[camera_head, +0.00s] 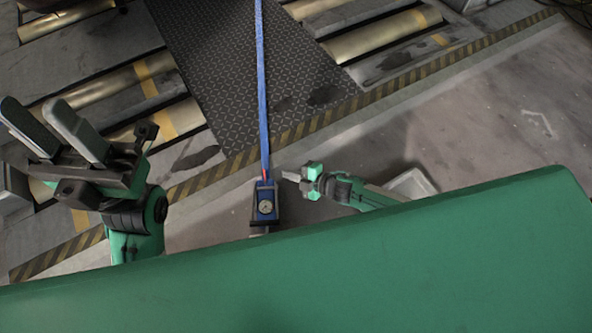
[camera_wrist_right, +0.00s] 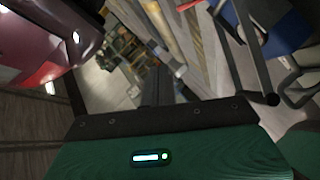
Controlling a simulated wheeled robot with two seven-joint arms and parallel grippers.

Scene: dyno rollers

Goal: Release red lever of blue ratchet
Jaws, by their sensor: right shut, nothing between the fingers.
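The blue ratchet (camera_head: 264,193) stands at the lower end of a taut blue strap (camera_head: 261,90) and has a round dial on it. A small bit of red (camera_head: 265,174), perhaps the red lever, shows at its top. My right gripper (camera_head: 285,175) is shut and empty, its fingertips just right of the ratchet's top; touching or apart is unclear. In the right wrist view, its dark fingers (camera_wrist_right: 157,82) are together between a blurred glossy red part (camera_wrist_right: 35,65) at left and a blue part (camera_wrist_right: 280,30) at right. My left gripper (camera_head: 36,108) is open and empty at far left.
Metal rollers (camera_head: 385,38) lie on both sides of a dark tread plate (camera_head: 250,60). A yellow-black striped edge (camera_head: 330,117) crosses the floor. A pale box-like object (camera_head: 412,183) is partly hidden behind my right arm. Concrete floor (camera_head: 480,130) at right is open.

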